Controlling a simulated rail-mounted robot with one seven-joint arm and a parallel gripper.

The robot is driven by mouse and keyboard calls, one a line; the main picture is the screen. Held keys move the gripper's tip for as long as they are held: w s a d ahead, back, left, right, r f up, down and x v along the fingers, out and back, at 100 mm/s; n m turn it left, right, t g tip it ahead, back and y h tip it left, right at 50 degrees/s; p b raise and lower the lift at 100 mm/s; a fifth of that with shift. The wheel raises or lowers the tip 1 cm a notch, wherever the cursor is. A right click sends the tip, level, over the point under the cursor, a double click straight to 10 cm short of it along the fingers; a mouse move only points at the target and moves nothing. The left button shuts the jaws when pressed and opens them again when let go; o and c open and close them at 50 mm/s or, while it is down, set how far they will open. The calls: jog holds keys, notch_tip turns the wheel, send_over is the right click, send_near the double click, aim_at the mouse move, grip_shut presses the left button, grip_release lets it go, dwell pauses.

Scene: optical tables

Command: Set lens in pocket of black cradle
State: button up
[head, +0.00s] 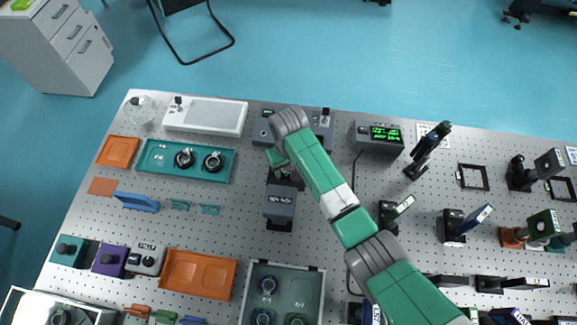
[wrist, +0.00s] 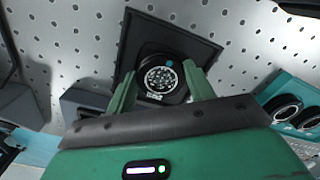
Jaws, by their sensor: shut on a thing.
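The lens (wrist: 160,78) is a round black-rimmed piece with a pale speckled face, seen in the wrist view between the green fingers of my gripper (wrist: 161,88). My gripper is shut on it by its sides. The black cradle (wrist: 190,38) is a square dark plate directly behind the lens in the wrist view. The lens overlaps it, and I cannot tell whether the lens touches the pocket or is held above it. In the head view my gripper (head: 281,161) is above a dark piece on the table, and my arm hides the lens.
A teal tray (head: 228,177) with two black-ringed lenses lies to the left. A grey device (head: 280,203) stands just in front of my gripper, and a grey unit (head: 259,130) is behind it. Mounted optics crowd the right. Perforated table (head: 330,235) is bare in places.

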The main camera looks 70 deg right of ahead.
aim_at(288, 169)
jog(key=shift+f, duration=0.1)
jog(key=o, duration=0.6)
jog(key=shift+f, duration=0.1)
jog(key=shift+c, duration=0.2)
jog(key=o, duration=0.4)
jog(key=shift+o, duration=0.2)
notch_tip(288, 169, up, 12)
jog(key=p, duration=0.2)
jog(key=shift+r, duration=0.2)
